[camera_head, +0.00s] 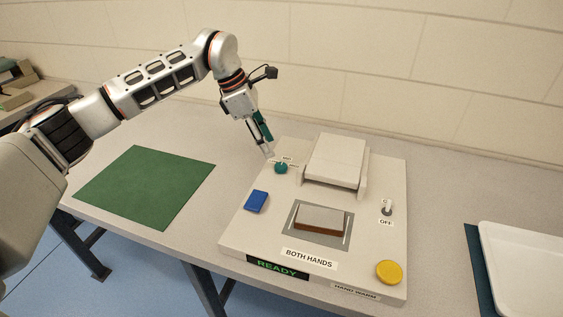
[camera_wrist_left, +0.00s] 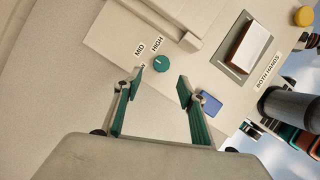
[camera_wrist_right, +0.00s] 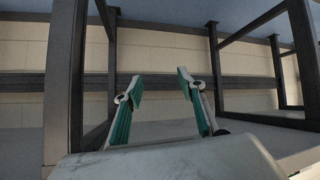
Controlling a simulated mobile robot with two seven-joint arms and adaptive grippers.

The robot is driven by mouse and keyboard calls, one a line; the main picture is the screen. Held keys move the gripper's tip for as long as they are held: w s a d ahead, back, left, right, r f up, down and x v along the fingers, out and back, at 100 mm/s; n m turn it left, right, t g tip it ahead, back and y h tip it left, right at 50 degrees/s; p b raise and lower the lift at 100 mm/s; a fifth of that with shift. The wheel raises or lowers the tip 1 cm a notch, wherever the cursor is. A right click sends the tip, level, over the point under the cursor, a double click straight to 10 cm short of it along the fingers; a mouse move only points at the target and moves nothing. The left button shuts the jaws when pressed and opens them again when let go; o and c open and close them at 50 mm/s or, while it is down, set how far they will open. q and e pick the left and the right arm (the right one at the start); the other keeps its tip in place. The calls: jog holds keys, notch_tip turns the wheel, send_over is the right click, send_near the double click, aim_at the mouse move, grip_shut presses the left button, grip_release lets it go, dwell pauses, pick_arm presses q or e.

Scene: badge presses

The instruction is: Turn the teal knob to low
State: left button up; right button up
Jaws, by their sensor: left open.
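The teal knob (camera_head: 281,168) sits at the back left of the press's top plate. In the left wrist view the knob (camera_wrist_left: 162,64) lies just beyond my fingertips, with the labels MID and HIGH beside it. A low label and the exact pointing of the knob cannot be made out. My left gripper (camera_head: 268,153) is open and empty, above and just behind the knob; its fingers (camera_wrist_left: 160,80) are spread to either side of the knob's line, apart from it. My right gripper (camera_wrist_right: 158,82) is open and empty, away from the press, and is out of the head view.
The press (camera_head: 235,232) carries a blue button (camera_head: 257,201), a yellow button (camera_head: 389,271), a toggle switch (camera_head: 387,207) near OFF, a raised white block (camera_head: 336,160) and a brown-edged pad (camera_head: 320,219). A green mat (camera_head: 145,187) lies left, a white tray (camera_head: 525,262) right.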

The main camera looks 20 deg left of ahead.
aim_at(280, 165)
pick_arm(q)
jog(key=x, duration=0.7)
jog(key=shift+s+d+f+b, duration=0.1)
jog(key=shift+s+d+b, duration=0.1)
jog(key=shift+b, duration=0.1)
jog(key=c, duration=1.1)
